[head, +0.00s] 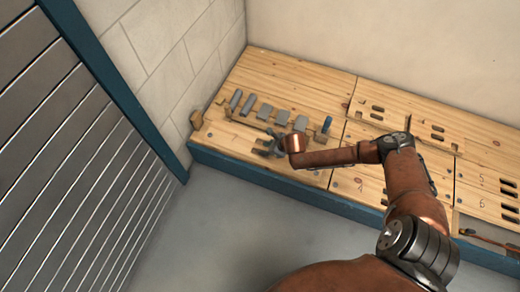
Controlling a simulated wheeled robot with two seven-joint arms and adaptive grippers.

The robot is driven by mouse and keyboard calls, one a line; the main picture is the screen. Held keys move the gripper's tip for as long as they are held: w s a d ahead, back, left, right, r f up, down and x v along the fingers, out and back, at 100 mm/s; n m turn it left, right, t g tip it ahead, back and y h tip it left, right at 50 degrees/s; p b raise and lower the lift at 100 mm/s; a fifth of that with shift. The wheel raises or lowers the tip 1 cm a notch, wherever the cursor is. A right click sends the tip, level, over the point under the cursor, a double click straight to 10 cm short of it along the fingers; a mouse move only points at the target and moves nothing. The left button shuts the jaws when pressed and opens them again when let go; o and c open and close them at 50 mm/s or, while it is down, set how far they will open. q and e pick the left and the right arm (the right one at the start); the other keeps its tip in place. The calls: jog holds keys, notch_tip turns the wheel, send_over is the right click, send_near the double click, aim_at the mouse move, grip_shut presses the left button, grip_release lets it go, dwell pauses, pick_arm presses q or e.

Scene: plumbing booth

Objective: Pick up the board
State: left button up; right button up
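A narrow wooden board (250,122) seems to lie on the left part of the wooden bench, beside a row of grey pieces (265,112); its outline blends with the bench top. My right arm reaches in from the lower right, and my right gripper (268,146) is at the front edge of the bench, close to the board's right part. Whether it touches the board I cannot tell. Its fingers are small and partly hidden by the wrist, so open or shut is unclear. My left gripper is not in view.
The wooden bench top (290,75) has a blue front edge (240,168) and runs along the back wall. Slotted panels with numbers (485,190) are at the right. A slatted grey panel (60,170) with a blue frame stands at the left. The grey floor (200,235) is clear.

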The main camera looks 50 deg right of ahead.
jog(key=shift+w+f, duration=0.1)
grip_shut()
dwell(0.3)
dwell(0.4)
